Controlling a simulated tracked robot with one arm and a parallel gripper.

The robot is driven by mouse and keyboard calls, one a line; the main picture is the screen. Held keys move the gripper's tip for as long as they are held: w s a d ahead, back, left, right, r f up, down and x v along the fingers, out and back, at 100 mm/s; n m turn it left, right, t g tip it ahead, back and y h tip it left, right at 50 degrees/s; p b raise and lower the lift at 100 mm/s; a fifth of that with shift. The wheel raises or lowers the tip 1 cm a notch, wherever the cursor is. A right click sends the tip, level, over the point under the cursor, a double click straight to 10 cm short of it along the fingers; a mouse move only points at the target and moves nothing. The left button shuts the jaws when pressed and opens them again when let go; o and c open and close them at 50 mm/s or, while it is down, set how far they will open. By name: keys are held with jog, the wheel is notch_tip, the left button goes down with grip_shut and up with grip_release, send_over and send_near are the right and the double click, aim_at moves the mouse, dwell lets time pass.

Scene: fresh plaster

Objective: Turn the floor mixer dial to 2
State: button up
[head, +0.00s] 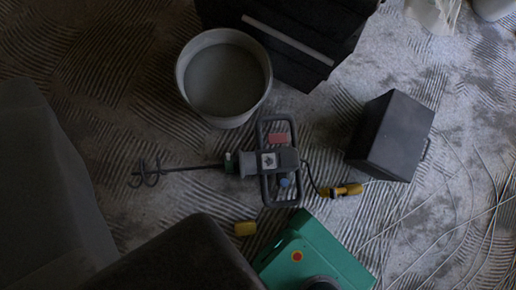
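The floor mixer (277,160) lies on its side in the middle of the head view. Its dark frame handle surrounds a grey body, and its shaft points left to a spiral paddle (149,174). A pale square face with a dark mark (268,161) is on the body, with a red patch above and a small round blue part (284,183) below. I cannot tell which is the dial, and no numbers are readable. I see no gripper fingers; large dark shapes at lower left seem to be my own arm. Nothing visible touches the mixer.
A bucket of grey material (226,117) stands just above the mixer, beside a large black case (290,40). A dark box (391,136) is at right. A cable runs to a yellow plug (341,190). Thin wires cross the lower-right floor.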

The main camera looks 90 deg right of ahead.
jog(key=w+d+f+m+g+b, duration=0.1)
jog(key=w+d+f+m, duration=0.15)
jog(key=f, duration=0.85)
jog(key=w+d+f+m+g+b, duration=0.1)
jog(key=w+d+f+g, duration=0.2)
jog(key=f, duration=0.8)
jog(key=m+g+b, duration=0.4)
jog(key=m+g, duration=0.3)
jog(key=m, duration=0.3)
send_near(270, 161)
jog(key=f+b, duration=0.2)
jog(key=f, duration=0.2)
jog(key=f+b, duration=0.3)
jog(key=shift+s+f, duration=0.2)
jog(key=shift+f, duration=0.2)
jog(key=shift+w+f, duration=0.15)
jog(key=shift+f, duration=0.35)
jog(key=shift+c, duration=0.2)
jog(key=c, duration=0.9)
